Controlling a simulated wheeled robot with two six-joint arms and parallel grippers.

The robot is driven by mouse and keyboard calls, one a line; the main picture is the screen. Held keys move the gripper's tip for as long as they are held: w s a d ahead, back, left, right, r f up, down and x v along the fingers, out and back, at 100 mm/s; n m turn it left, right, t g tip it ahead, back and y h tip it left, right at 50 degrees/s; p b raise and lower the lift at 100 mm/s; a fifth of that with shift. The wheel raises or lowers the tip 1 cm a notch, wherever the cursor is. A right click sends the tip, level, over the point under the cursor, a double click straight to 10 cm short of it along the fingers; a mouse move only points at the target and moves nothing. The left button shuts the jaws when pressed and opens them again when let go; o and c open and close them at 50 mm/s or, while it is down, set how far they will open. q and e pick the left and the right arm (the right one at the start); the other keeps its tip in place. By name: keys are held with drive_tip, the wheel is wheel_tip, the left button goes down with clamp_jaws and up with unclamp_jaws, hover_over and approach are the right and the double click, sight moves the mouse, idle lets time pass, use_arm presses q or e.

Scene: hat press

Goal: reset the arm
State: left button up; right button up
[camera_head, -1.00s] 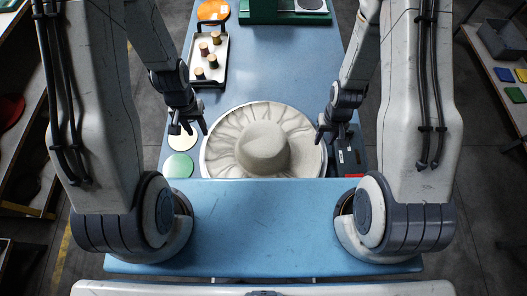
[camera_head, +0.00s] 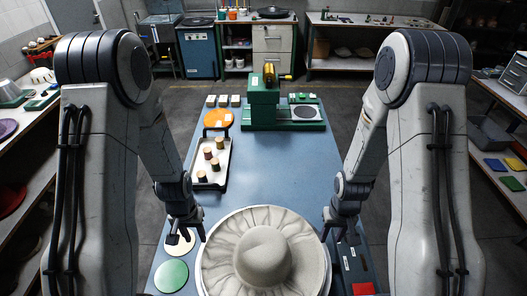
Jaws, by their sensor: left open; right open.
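My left gripper (camera_head: 187,238) is open and empty at the left of a pale felt hat (camera_head: 263,255), over the table beside the hat's round holder. My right gripper (camera_head: 338,238) is open and empty at the right of the hat. The wide-brimmed hat sits crown up on a round white base (camera_head: 204,276), its brim wavy with folds. Neither gripper appears to hold the hat.
On the blue table (camera_head: 275,165) stand a green press (camera_head: 264,105), an orange disc (camera_head: 218,118) and a tray (camera_head: 223,168) with several spools. A green disc (camera_head: 171,276) and a cream disc (camera_head: 180,242) lie at left, a red block (camera_head: 363,288) at right. Shelves flank both sides.

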use_arm(q)
drive_tip(key=s+d+r+m+b, duration=0.35)
drive_tip(key=d+r+b, duration=0.3)
drive_tip(key=d, duration=0.35)
use_arm(e)
drive_tip(key=s+a+r+n, duration=0.35)
drive_tip(key=a+r, duration=0.25)
drive_tip(key=a, duration=0.4)
use_arm(q)
drive_tip(key=s+d+r+m+b, duration=0.2)
drive_tip(key=s, duration=0.4)
drive_tip(key=s+d+r+m+h+b, duration=0.1)
drive_tip(key=s+d+r+b, duration=0.1)
drive_tip(key=s, duration=0.3)
drive_tip(key=shift+s+d+r+m+b, duration=0.2)
drive_tip(key=shift+s+d+m+b, duration=0.15)
drive_tip(key=shift+b, duration=0.3)
use_arm(e)
drive_tip(key=s+a+r+n, duration=0.2)
drive_tip(key=s, duration=0.4)
drive_tip(key=s+a+r+n+y, duration=0.1)
drive_tip(key=s+a+r, duration=0.1)
drive_tip(key=s, duration=0.3)
drive_tip(key=shift+s+a+r+n, duration=0.25)
drive_tip(key=shift+s+r+n, duration=0.1)
drive_tip(key=shift+s+r, duration=0.1)
use_arm(q)
drive_tip(key=shift+a, duration=0.15)
use_arm(e)
drive_tip(key=shift+w+a, duration=0.1)
